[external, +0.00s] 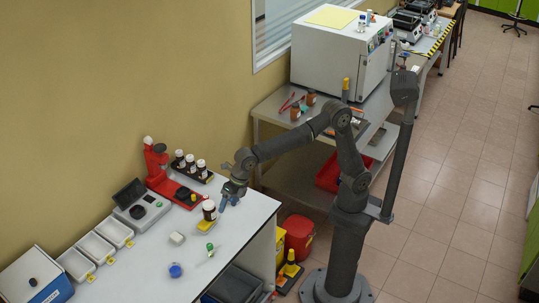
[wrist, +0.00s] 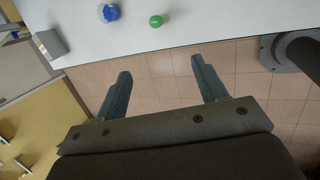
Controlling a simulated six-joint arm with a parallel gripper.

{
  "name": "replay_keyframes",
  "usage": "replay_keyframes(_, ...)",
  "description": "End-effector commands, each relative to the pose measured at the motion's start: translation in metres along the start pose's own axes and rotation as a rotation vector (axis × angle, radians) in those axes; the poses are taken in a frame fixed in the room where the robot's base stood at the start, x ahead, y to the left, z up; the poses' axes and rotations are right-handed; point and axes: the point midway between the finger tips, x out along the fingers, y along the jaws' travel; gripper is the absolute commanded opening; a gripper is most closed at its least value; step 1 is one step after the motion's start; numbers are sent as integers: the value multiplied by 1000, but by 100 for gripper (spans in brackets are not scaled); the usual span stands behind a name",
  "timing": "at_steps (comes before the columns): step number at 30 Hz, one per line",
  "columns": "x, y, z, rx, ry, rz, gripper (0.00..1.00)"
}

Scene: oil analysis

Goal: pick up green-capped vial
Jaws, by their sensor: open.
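A small green-capped vial (external: 210,247) is on the white table near its front edge. In the wrist view only its round green cap (wrist: 156,20) shows clearly, near the top, beyond the fingertips; its body cannot be made out there. My gripper (external: 229,198) is above the right end of the table, up and to the right of the vial in the external view. In the wrist view my gripper (wrist: 161,68) has its two fingers wide apart, with only floor between them. It is open, empty and apart from the vial.
A brown white-capped bottle (external: 209,209) stands beside my gripper. A blue object (external: 175,270) is left of the vial. A red stand (external: 157,170), a rack of brown bottles (external: 190,166) and white trays (external: 95,247) line the wall. The table around the vial is mostly clear.

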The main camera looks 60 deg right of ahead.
Motion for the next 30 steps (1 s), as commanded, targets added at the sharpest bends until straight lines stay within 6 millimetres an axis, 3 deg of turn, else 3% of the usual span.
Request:
replay_keyframes(2, 0, 0, 0, 0, 0, 0, 51)
replay_keyframes(14, 4, 0, 1, 82, 3, -1, 51)
replay_keyframes(17, 12, 0, 2, 231, 8, -1, 51)
replay_keyframes(30, 54, 2, 11, 1171, 37, -14, 51)
